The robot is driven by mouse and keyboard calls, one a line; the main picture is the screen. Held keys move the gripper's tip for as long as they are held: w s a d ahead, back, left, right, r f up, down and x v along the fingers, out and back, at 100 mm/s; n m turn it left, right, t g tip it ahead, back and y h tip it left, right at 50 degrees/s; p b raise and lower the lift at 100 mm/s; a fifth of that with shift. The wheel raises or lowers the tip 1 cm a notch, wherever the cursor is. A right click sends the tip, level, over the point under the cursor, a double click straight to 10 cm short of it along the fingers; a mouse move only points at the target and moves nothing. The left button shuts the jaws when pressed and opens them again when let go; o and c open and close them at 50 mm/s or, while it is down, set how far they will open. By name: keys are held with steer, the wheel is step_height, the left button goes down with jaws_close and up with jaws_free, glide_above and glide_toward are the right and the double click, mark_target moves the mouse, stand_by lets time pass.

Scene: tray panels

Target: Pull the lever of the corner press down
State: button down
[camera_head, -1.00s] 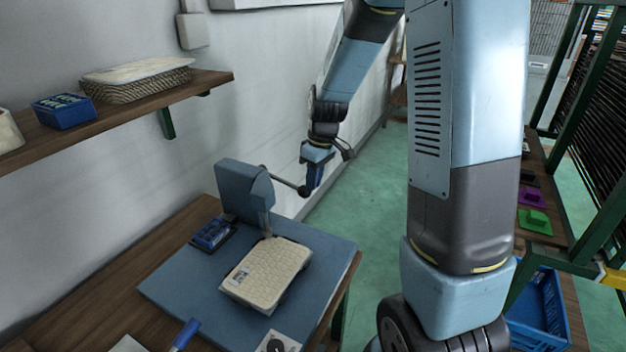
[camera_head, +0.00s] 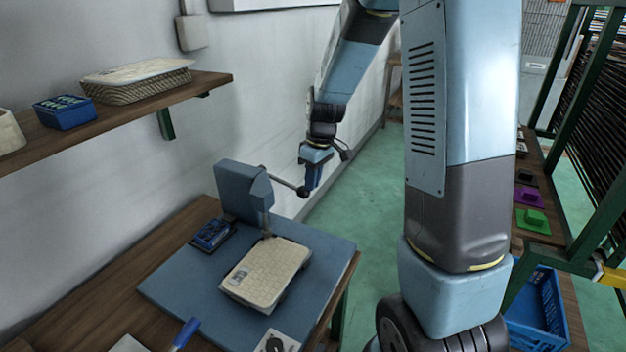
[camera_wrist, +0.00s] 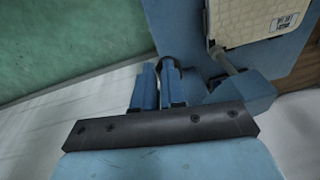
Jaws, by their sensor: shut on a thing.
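The blue-grey corner press (camera_head: 240,190) stands on a blue base plate (camera_head: 185,285) on the wooden bench; part of it also shows in the wrist view (camera_wrist: 245,92). Its thin dark lever (camera_head: 282,179) sticks out to the right and slopes slightly down to a dark round knob (camera_head: 303,191). My gripper (camera_head: 308,188) is at the knob, pointing down, with its blue fingers shut on the lever end. In the wrist view the fingers (camera_wrist: 159,75) are close together, with a dark rounded piece by their tips. The exact contact is partly hidden.
A cream textured panel (camera_head: 267,274) lies under the press head. A blue box (camera_head: 212,234) sits beside the press. A wall shelf (camera_head: 140,108) holds a basket (camera_head: 140,81) and a blue bin (camera_head: 64,112). Green floor right of the bench is open.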

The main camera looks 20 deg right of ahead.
steer(key=shift+s+f+g, duration=0.3)
steer(key=shift+s+f, duration=0.4)
steer(key=shift+f, duration=0.2)
steer(key=s+d+r, duration=0.2)
steer(key=d+r, duration=0.5)
steer(key=r, duration=0.5)
steer(key=shift+s, duration=0.3)
steer(key=shift+r, duration=0.1)
steer(key=s+a+r+m+t+h, duration=0.1)
steer(key=s+r+m+t, duration=0.2)
steer(key=s, duration=0.5)
steer(key=s+r+m+t, duration=0.2)
steer(key=s+r+m, duration=0.3)
steer(key=s+r, duration=0.2)
steer(key=s, duration=0.2)
steer(key=shift+s+a+r+t+h, duration=0.25)
steer(key=shift+s+a+t+h, duration=0.05)
steer(key=shift+a+t+h, duration=0.1)
steer(key=shift+a, duration=0.15)
stand_by(0.6)
